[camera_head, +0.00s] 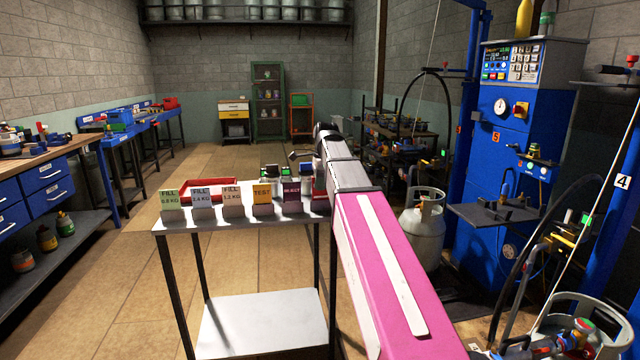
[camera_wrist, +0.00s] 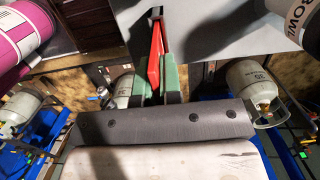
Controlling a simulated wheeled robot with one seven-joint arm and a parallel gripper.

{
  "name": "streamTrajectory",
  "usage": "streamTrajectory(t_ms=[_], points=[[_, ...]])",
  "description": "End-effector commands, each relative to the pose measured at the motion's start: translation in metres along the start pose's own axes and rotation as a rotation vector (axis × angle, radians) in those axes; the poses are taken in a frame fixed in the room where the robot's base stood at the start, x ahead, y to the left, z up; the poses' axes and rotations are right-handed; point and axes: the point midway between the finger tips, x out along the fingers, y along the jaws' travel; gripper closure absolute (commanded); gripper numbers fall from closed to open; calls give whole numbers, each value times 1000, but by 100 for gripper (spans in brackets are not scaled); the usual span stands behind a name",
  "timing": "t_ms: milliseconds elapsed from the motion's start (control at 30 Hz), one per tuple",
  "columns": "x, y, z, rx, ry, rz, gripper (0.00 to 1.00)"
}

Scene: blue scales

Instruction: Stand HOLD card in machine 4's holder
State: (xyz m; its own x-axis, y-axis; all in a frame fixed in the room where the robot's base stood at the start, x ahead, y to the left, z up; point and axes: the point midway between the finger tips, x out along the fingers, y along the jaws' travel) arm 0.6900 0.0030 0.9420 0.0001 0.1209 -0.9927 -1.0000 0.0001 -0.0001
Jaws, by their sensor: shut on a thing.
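In the wrist view my gripper (camera_wrist: 154,76) has two green finger pads shut on a red, thin card-like thing (camera_wrist: 155,48), seen nearly edge-on. I cannot read any lettering on it. In the head view my arm hides most of the gripper, and the held thing cannot be made out. Machine 4 is marked by a white "4" plate (camera_head: 622,181) on a blue post at the right edge. Its card holder cannot be picked out there.
A trolley (camera_head: 240,226) carries several standing cards, among them TEST (camera_head: 263,196) and REJECT (camera_head: 292,194), and a red tray (camera_head: 190,187). The blue machine 5 (camera_head: 480,150) and a gas cylinder (camera_head: 424,235) stand right of my arm. Floor left of the trolley is clear.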

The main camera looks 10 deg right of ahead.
Motion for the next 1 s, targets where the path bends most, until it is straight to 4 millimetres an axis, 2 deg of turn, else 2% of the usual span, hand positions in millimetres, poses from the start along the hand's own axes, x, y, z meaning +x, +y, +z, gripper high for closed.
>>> streamTrajectory(t_ms=[833, 900, 933, 1000], points=[[10, 0, -1, 0, 0, 0, 100], [10, 0, -1, 0, 0, 0, 72], [10, 0, -1, 0, 0, 0, 64], [10, 0, -1, 0, 0, 0, 64]])
